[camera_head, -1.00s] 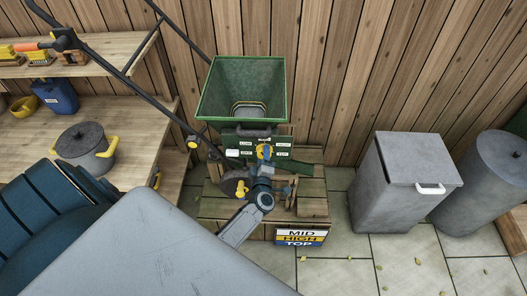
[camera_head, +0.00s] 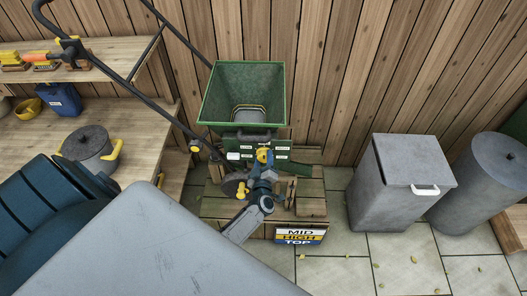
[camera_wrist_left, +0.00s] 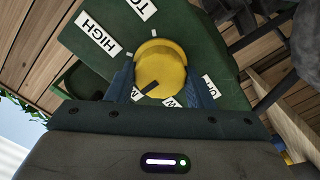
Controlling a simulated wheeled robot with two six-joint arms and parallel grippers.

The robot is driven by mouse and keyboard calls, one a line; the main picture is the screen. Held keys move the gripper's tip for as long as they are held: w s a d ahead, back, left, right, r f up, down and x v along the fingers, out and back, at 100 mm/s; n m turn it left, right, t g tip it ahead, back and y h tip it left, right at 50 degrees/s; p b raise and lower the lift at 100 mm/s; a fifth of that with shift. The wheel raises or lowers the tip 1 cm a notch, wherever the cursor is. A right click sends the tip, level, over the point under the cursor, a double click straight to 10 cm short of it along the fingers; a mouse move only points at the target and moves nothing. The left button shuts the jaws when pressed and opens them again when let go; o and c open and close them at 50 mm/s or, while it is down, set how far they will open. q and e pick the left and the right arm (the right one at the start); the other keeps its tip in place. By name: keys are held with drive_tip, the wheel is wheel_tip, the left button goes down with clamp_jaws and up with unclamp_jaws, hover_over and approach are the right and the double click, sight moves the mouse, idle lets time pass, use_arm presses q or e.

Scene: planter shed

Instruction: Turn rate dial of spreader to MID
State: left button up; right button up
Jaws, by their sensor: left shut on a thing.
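The green spreader (camera_head: 241,98) stands on wooden pallets against the plank wall. Its yellow rate dial (camera_head: 264,155) sits on the green front panel among small white labels. My left gripper (camera_head: 266,167) is at the panel, its fingers on the dial. In the left wrist view the round yellow dial (camera_wrist_left: 160,68) is between my two blue fingers, which are shut on it. A dark pointer mark shows on the dial's lower left side. I cannot tell which label the pointer meets. My right gripper is out of view.
A grey bin (camera_head: 400,195) and a round grey bin (camera_head: 483,185) stand at the right. A wooden bench (camera_head: 40,140) holds a grey pot (camera_head: 82,143) at the left. Paved floor at front right is mostly clear.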

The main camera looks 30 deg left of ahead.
use_arm(q)
drive_tip(key=o, duration=1)
drive_tip(key=shift+c, duration=0.2)
drive_tip(key=shift+s+d+f, duration=0.15)
drive_tip(key=shift+s+d, duration=0.1)
drive_tip(key=shift+s, duration=0.1)
drive_tip(key=b+v, duration=0.2)
drive_tip(key=v, duration=0.8)
